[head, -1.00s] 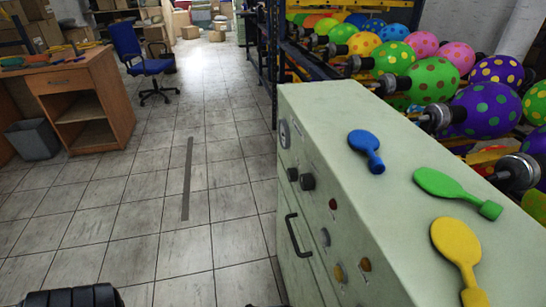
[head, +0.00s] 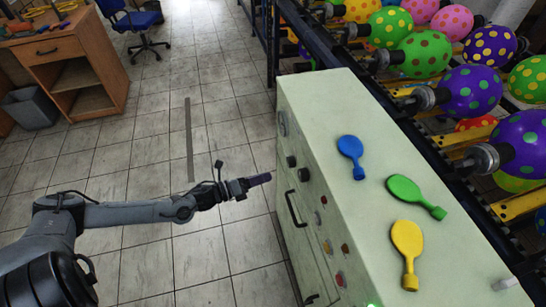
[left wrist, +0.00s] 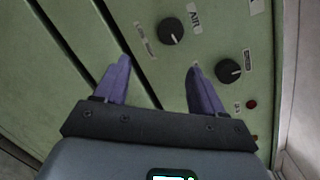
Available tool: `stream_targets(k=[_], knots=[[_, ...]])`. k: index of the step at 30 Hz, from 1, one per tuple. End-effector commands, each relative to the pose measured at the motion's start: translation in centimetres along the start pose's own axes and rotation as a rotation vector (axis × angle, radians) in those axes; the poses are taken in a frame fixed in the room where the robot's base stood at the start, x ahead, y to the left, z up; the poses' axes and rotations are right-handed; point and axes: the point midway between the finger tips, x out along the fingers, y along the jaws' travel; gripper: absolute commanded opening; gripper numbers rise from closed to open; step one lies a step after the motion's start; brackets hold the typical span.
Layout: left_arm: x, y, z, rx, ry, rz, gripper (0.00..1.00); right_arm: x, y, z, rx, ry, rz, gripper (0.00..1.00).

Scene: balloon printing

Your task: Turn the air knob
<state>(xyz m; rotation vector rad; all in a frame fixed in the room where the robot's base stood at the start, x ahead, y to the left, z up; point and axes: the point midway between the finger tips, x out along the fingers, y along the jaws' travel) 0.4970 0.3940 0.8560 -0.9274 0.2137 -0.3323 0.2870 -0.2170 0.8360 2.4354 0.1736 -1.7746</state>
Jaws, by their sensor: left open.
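The air knob (left wrist: 171,31) is a round black dial with a white mark beside an "AIR" label on the pale green cabinet panel. In the head view, it appears to be the farther of two black knobs (head: 291,161) on the cabinet's left face. My left gripper (left wrist: 159,66) is open and empty, with purple fingers pointing toward the panel. The air knob lies ahead of the gap between the fingertips, not between them. In the head view the left gripper (head: 266,179) is just left of the knobs, apart from the panel.
A second black knob (left wrist: 229,70) sits close by, beyond the right finger, with a red light (left wrist: 252,104) beside it. A black handle (head: 292,207) stands out from the cabinet (head: 375,170).

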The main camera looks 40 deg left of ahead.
Motion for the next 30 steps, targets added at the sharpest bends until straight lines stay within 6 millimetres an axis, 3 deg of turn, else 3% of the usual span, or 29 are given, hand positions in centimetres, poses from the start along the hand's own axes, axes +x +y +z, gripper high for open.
stream_targets(k=[3,8,24,30], knots=[[-0.5,-0.5,1.7,0.114,0.027,-0.053,0.69,-0.5,0.0,-0.1,-0.001,0.000,0.001,0.43],[-0.2,-0.7,2.4,0.167,0.037,-0.083,0.69,-0.4,0.1,-0.1,-0.002,0.001,0.001,0.43],[7.2,-1.3,2.0,0.165,0.034,-0.084,0.69,0.9,0.0,0.3,-0.002,0.001,0.002,0.43],[9.2,-1.4,1.9,0.164,0.036,-0.083,0.69,1.1,0.0,0.4,-0.002,0.001,0.002,0.43]])
